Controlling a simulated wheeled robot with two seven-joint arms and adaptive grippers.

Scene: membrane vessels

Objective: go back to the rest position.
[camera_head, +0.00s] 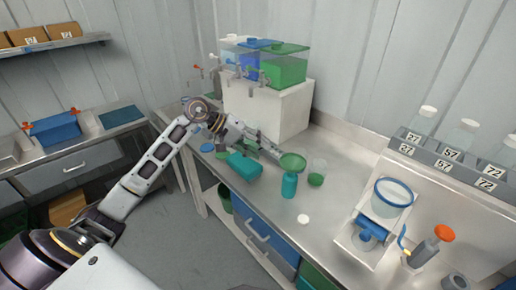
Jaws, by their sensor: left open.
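My left arm reaches in from the left over the metal bench (335,205). Its open gripper (277,152) is at the bench's middle, in front of the white block. The fingertips are close to a green funnel-like cup (292,162) above a teal bottle (289,186); I cannot tell whether they touch. A teal rounded vessel (244,166) lies below the gripper. My right gripper is not in view.
A white block (290,112) bears white, blue and green tanks (286,66). A clear cup with green contents (316,176) and a white cap (302,219) stand on the bench. A blue-rimmed vessel (391,197) and numbered bottle rack (448,160) are at right. Open floor (185,235) lies left.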

